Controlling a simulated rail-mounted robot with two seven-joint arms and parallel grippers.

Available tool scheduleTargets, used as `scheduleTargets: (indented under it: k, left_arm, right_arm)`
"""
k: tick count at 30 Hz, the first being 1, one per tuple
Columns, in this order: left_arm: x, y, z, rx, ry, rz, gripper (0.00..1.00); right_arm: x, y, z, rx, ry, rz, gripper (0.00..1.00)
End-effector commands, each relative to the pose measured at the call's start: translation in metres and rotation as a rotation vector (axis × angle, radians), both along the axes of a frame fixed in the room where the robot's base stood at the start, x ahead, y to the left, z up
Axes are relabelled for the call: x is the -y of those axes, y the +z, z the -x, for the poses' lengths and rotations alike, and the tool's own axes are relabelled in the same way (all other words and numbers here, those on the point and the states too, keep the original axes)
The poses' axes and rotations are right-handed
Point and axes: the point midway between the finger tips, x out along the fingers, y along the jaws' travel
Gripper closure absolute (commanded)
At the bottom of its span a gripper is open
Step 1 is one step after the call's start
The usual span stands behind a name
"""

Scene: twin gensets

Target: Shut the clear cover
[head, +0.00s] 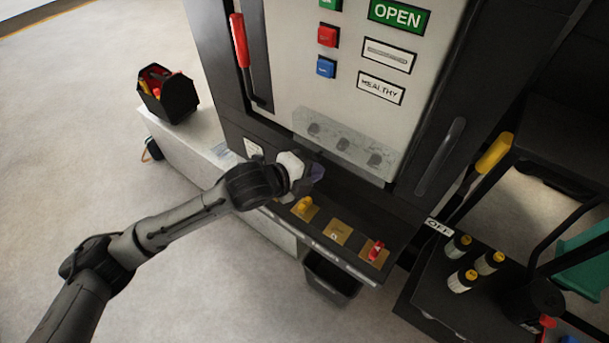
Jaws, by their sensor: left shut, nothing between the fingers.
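The clear cover (345,143) is a see-through panel standing up against the lower front of the light cabinet face, above the sloping console (330,250). Faint round shapes show in or through it. It is open, so the console's controls are uncovered: a yellow knob (304,206), a brass plate (338,232) and a red switch (376,250). My left gripper (316,174) is shut and empty. It is at the console's left end, near the cover's lower left corner; I cannot tell whether it touches the cover. My right gripper is out of view.
A red lever (240,42) is on the cabinet's left. A black toolbox (168,94) stands on a light ledge (190,135). A black bin (332,276) is below the console. At right are a yellow handle (494,152) and several small bottles (462,280). The left floor is clear.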

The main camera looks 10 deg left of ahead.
Motion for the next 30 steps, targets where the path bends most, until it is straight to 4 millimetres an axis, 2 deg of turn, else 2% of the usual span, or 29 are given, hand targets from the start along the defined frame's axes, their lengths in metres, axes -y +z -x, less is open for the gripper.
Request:
scheduleTargets:
  k: [1,3,15,22,30]
  left_arm:
    - [-0.001,-0.016,-0.002,0.039,0.003,0.017,1.0]
    - [-0.002,-0.024,-0.005,0.097,0.008,0.044,1.0]
    - [0.006,-0.048,-0.028,0.377,0.012,0.172,1.0]
    - [0.01,-0.052,-0.038,0.471,0.011,0.213,1.0]
    - [0.012,-0.052,-0.042,0.516,0.012,0.234,1.0]
  right_arm:
    - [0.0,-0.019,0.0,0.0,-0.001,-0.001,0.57]
    - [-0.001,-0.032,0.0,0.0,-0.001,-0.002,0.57]
    - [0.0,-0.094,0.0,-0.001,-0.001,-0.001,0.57]
    - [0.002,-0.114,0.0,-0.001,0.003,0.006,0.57]
    - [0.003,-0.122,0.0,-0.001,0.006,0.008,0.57]
